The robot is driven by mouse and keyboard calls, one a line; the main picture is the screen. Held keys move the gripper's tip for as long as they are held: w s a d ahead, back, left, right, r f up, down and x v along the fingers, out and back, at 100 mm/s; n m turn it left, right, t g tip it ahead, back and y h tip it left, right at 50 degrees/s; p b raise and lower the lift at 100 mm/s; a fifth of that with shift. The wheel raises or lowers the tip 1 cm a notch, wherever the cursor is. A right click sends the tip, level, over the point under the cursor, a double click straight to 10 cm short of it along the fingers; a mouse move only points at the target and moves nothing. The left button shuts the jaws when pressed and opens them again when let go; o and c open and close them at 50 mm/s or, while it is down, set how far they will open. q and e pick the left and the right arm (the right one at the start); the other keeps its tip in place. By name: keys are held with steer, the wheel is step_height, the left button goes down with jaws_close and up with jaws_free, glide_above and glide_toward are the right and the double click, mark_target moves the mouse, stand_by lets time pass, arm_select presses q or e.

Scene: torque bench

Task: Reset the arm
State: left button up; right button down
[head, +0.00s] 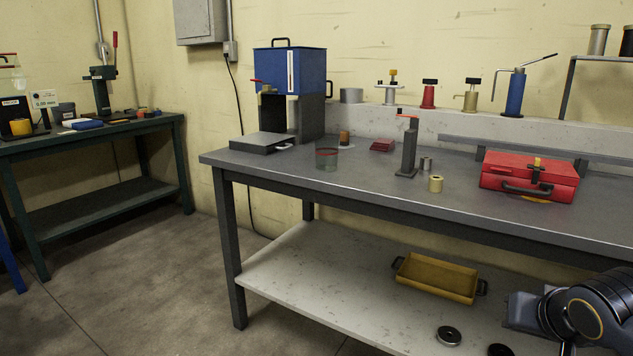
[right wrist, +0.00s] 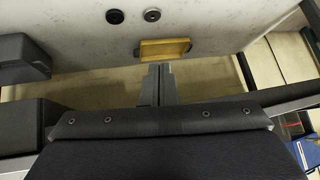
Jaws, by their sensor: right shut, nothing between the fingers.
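My right arm (head: 590,315) enters at the lower right of the head view, in front of the workbench (head: 330,178). In the right wrist view my right gripper (right wrist: 158,84) has its two fingers together, with nothing between them. Its fingertips appear just below the yellow tray (right wrist: 165,50) in that picture, with no visible contact. My left gripper is in neither view.
The yellow tray (head: 437,279) and dark discs (head: 449,335) lie on the lower shelf (head: 310,285). Floor at left is clear.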

steer(key=s+a+f+n+g+y, duration=0.1)
steer(key=s+a+f+y, duration=0.1)
steer(key=s+a+f, duration=0.55)
steer(key=s+a+f+n+g+y, duration=0.1)
steer(key=s+a+f+y, duration=0.3)
steer(key=s, duration=0.7)
step_height(320, 180, up, 37)
steer(key=h+p, duration=0.1)
steer(key=p, duration=3.5)
steer(key=shift+w+a+n+p, duration=0.15)
steer(key=shift+a+n+p, duration=0.2)
steer(key=shift+a, duration=0.1)
